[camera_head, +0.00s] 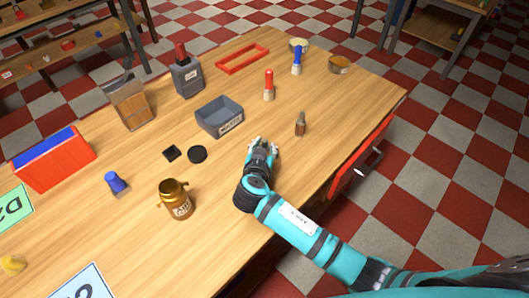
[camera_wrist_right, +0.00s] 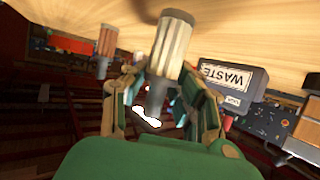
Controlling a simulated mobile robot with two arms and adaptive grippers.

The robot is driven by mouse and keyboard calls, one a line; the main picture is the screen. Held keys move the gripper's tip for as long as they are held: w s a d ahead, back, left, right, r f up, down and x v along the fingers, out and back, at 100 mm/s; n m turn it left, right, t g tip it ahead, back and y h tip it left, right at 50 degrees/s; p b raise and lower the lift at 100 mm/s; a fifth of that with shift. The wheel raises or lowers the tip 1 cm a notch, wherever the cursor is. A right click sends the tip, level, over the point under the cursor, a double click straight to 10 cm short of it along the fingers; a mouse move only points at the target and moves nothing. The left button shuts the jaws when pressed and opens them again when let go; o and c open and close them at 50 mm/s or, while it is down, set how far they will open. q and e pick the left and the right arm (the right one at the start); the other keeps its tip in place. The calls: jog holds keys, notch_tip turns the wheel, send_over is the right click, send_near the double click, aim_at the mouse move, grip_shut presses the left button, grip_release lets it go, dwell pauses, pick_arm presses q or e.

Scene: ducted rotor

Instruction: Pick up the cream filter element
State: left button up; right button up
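The cream filter element (camera_wrist_right: 168,48) is a pale ribbed cylinder with a grey end cap and a narrower grey neck. In the right wrist view it is between the two fingers of my right gripper (camera_wrist_right: 160,85), which look spread on either side of it. I cannot tell whether a finger touches it. In the head view my right gripper (camera_head: 264,146) is low over the table, in front of the grey bin, and its fingers largely hide the filter. My left gripper is not in view.
The grey waste bin (camera_head: 220,118) stands just behind my right gripper, and a brown filter (camera_head: 300,124) stands to its right. A black round cap (camera_head: 197,154) and a brass canister (camera_head: 176,200) are to the left. Red-topped (camera_head: 268,86) and blue-topped (camera_head: 297,61) pieces stand farther back.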

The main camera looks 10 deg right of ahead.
grip_shut()
